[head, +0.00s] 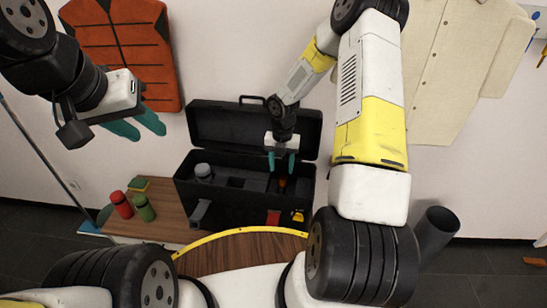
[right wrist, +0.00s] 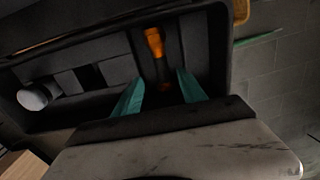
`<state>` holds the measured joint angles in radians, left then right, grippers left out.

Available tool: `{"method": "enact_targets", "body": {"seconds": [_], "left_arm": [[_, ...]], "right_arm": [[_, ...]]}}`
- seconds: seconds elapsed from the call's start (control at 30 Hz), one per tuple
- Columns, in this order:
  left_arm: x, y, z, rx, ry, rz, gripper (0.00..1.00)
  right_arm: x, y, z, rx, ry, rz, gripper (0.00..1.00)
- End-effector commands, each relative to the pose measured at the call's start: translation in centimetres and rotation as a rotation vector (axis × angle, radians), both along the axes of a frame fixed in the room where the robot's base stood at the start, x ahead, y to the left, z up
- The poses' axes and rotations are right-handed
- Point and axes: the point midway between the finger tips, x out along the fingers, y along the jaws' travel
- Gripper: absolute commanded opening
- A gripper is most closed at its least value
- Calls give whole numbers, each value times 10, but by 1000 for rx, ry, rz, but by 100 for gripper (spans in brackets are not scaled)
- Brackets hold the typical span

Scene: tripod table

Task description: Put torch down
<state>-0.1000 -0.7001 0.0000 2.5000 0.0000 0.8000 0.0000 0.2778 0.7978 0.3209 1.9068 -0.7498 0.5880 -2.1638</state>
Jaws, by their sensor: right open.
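The torch (right wrist: 155,52), orange at its head with a dark body, lies inside the black toolbox (head: 238,210), in its right part. In the head view a small orange part of the torch (head: 282,182) shows by the fingers. My right gripper (head: 281,163) reaches down into the open toolbox. Its teal fingers (right wrist: 161,95) are apart, one on each side of the torch's dark end, with gaps visible. My left gripper (head: 138,127) hangs empty at the upper left, its fingers apart, away from the toolbox.
The toolbox lid stands open against the wall. A round grey-white item (head: 203,171) sits in its left part. A dark cylinder (head: 436,230) stands at the right.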

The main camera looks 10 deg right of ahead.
Motion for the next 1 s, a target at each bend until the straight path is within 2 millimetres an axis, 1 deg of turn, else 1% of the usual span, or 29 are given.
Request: {"method": "enact_targets", "body": {"seconds": [0.07, 0.17, 0.27, 0.3, 0.37, 0.4, 0.47, 0.5, 0.57, 0.6, 0.67, 0.7, 0.77, 0.8, 0.87, 0.9, 1.0], "left_arm": [[0, 0, 0, 0, 0, 0, 36], [0, 0, 0, 0, 0, 0, 36], [0, 0, 0, 0, 0, 0, 36], [0, 0, 0, 0, 0, 0, 36], [0, 0, 0, 0, 0, 0, 36], [0, 0, 0, 0, 0, 0, 36], [0, 0, 0, 0, 0, 0, 36], [0, 0, 0, 0, 0, 0, 36], [0, 0, 0, 0, 0, 0, 36], [0, 0, 0, 0, 0, 0, 36], [0, 0, 0, 0, 0, 0, 36], [0, 0, 0, 0, 0, 0, 36], [0, 0, 0, 0, 0, 0, 36], [0, 0, 0, 0, 0, 0, 36], [0, 0, 0, 0, 0, 0, 36], [0, 0, 0, 0, 0, 0, 36], [0, 0, 0, 0, 0, 0, 36]], "right_arm": [[0, -1, 7, -1, -2, -7, 49], [0, -3, 26, -12, -16, -68, 49], [-3, -8, 65, -28, -53, -234, 49], [-7, -10, 85, -33, -73, -328, 49], [-15, -13, 118, -34, -107, -493, 49], [-22, -14, 140, -28, -131, -610, 49], [-34, -15, 172, -10, -167, -785, 49], [-44, -15, 191, 7, -187, -904, 49], [-59, -15, 219, 45, -217, -1082, 49], [-71, -14, 236, 75, -233, -1200, 49], [-89, -12, 260, 129, -252, -1376, 49], [-101, -10, 275, 172, -259, -1491, 49], [-121, -7, 295, 245, -259, -1666, 49], [-135, -5, 307, 297, -252, -1779, 49], [-155, -1, 322, 383, -230, -1946, 49], [-169, 2, 331, 442, -205, -2051, 49], [-199, 9, 346, 579, -119, -2281, 49]]}}
